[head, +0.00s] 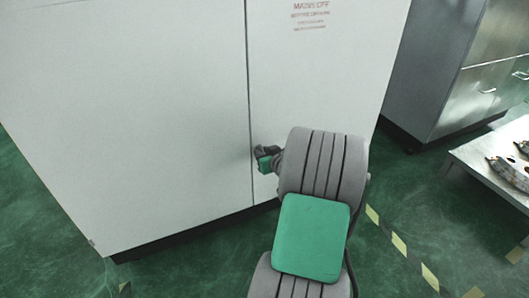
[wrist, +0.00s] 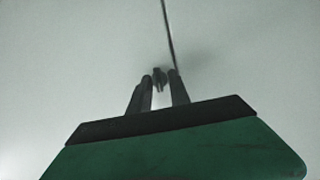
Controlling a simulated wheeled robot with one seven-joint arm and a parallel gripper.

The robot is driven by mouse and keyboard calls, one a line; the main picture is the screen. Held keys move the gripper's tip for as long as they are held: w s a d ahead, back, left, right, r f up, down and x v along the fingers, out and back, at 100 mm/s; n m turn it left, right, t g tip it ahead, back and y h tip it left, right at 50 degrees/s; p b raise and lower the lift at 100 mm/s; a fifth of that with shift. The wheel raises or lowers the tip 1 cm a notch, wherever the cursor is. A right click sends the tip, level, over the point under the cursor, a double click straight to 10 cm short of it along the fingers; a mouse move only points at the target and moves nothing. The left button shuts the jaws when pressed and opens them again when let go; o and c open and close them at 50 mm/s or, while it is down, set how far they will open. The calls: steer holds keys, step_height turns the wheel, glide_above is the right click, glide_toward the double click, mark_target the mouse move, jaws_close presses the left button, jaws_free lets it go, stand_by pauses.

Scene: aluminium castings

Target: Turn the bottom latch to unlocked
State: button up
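The latch (wrist: 160,77) is a small dark piece on the pale cabinet front, close beside the door seam. In the wrist view it shows between the tips of my gripper (wrist: 161,79), whose two dark fingers are apart, one on each side of it. Narrow pale gaps seem to separate latch and fingers; I cannot tell whether either finger touches it. In the head view my gripper (head: 262,156) is low at the cabinet's door seam, and the latch is hidden behind it and my arm. The latch's turned position is too small to read.
The white cabinet (head: 150,110) fills the left and middle, with red lettering (head: 310,16) on its right door. A grey metal cabinet (head: 435,75) stands at right. A low table (head: 490,165) with castings (head: 508,174) is at the right edge. Green floor with striped tape (head: 398,243) lies open in front.

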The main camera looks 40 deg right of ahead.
steer(key=shift+d, duration=0.2)
steer(key=p+v, duration=0.2)
steer(key=v, duration=0.5)
steer(key=shift+s+r+p, duration=0.2)
steer(key=shift+s+p, duration=0.1)
steer(key=shift+s, duration=0.05)
steer(key=shift+a, duration=0.1)
